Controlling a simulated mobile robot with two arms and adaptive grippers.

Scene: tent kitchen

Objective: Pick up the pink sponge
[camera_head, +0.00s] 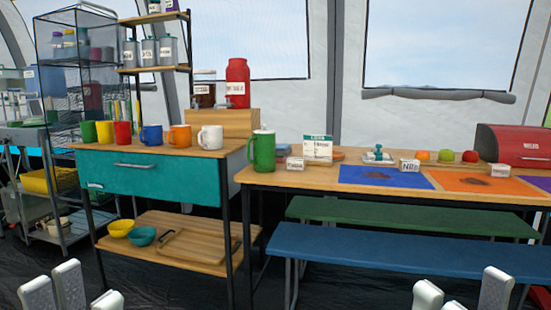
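I cannot make out a pink sponge anywhere in the head view. My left gripper (80,292) shows at the bottom left edge, with its pale fingertips apart and nothing visible between them. My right gripper (461,293) shows at the bottom right edge, also with its fingertips apart and nothing visible between them. Both grippers are in front of the furniture and below the tabletops in the picture. The rest of both grippers is cut off by the frame.
A wooden table (280,180) holds a green pitcher (263,151), coloured mats, fruit and a red bread box (512,146). A teal-drawer cabinet (150,173) bears several mugs. Green (400,216) and blue (400,243) benches stand before the table. Dark floor lies in front.

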